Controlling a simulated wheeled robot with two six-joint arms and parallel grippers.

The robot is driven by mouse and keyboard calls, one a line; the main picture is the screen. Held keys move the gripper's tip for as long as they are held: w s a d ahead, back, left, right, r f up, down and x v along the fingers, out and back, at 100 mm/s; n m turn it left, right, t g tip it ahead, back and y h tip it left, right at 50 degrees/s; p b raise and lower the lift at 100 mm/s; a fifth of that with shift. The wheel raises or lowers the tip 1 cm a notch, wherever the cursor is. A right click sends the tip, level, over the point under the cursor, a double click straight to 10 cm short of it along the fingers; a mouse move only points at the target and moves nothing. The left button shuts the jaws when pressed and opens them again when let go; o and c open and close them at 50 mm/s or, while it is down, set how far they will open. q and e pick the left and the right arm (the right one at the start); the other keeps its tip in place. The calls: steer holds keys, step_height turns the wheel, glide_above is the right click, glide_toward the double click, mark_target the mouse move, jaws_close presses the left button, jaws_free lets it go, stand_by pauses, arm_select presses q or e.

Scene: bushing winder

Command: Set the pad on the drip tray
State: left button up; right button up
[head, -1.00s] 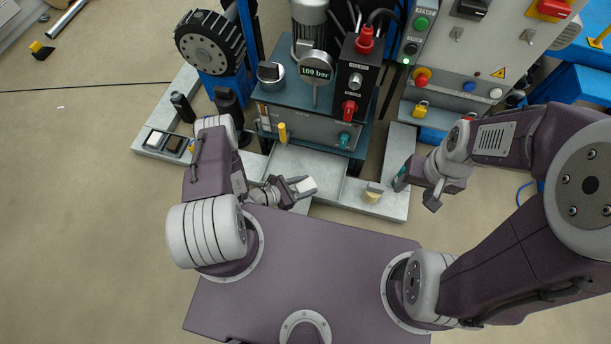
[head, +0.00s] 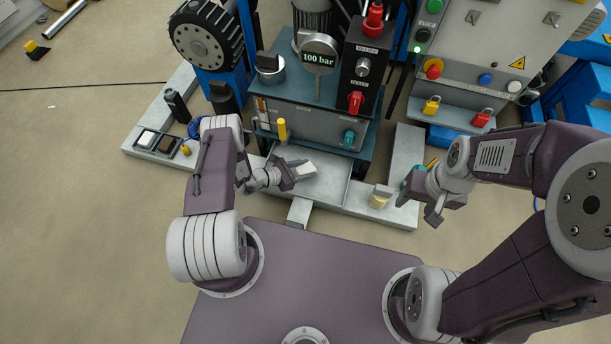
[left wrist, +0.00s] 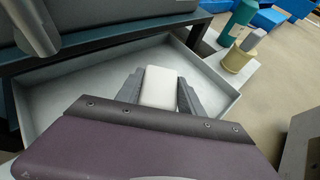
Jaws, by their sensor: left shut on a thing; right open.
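The white pad (head: 306,170) is held between the fingers of my left gripper (head: 299,171), which is shut on it. In the left wrist view the pad (left wrist: 160,87) shows between the two grey fingers, over the drip tray (left wrist: 62,100). The drip tray (head: 333,184) is a shallow grey metal tray in front of the hydraulic unit. I cannot tell whether the pad touches the tray floor. My right gripper (head: 419,200) is open and apart from the tray, to its right.
The hydraulic unit (head: 305,124) with its gauge stands behind the tray. A yellowish cylinder with a grey block (head: 379,199) stands on the ledge right of the tray. A small holder (head: 158,143) with a white and a dark square sits at left.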

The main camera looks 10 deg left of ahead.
arm_select(q)
step_height(320, 180, down, 4)
steer(key=b, duration=0.2)
steer(key=shift+b, duration=0.35)
steer(key=shift+r+p, duration=0.25)
steer(key=shift+p, duration=0.05)
steer(key=shift+f, duration=0.2)
steer(key=o, duration=1.3)
steer(key=shift+r, duration=0.1)
